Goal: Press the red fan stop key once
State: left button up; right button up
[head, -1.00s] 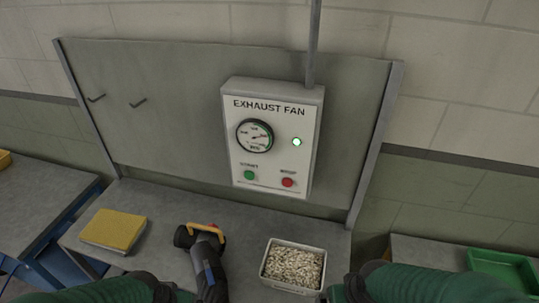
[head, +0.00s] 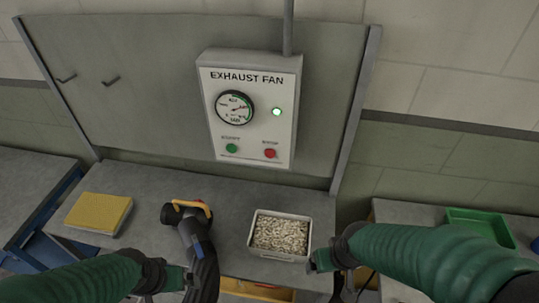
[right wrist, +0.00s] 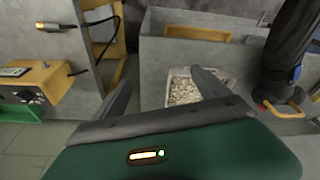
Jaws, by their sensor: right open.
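The red stop key (head: 270,153) is a small round button at the lower right of the white exhaust fan panel (head: 214,131) on the upright board. My right gripper (head: 318,262) is low, at the right of the tray of pale pieces, well below the key and apart from it. In the right wrist view its two fingers (right wrist: 165,88) are spread and empty. My left gripper (head: 183,281) is low at the left, beside the dark power tool; its jaws are too small to read.
The panel also has a green start key (head: 232,148), a gauge (head: 235,107) and a lit green lamp (head: 277,112). A yellow pad (head: 99,212), a dark power tool (head: 195,238) and a tray (head: 251,233) stand on the bench. A green tray (head: 478,223) is at right.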

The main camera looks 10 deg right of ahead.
grip_shut()
dwell(0.4)
dwell(1.0)
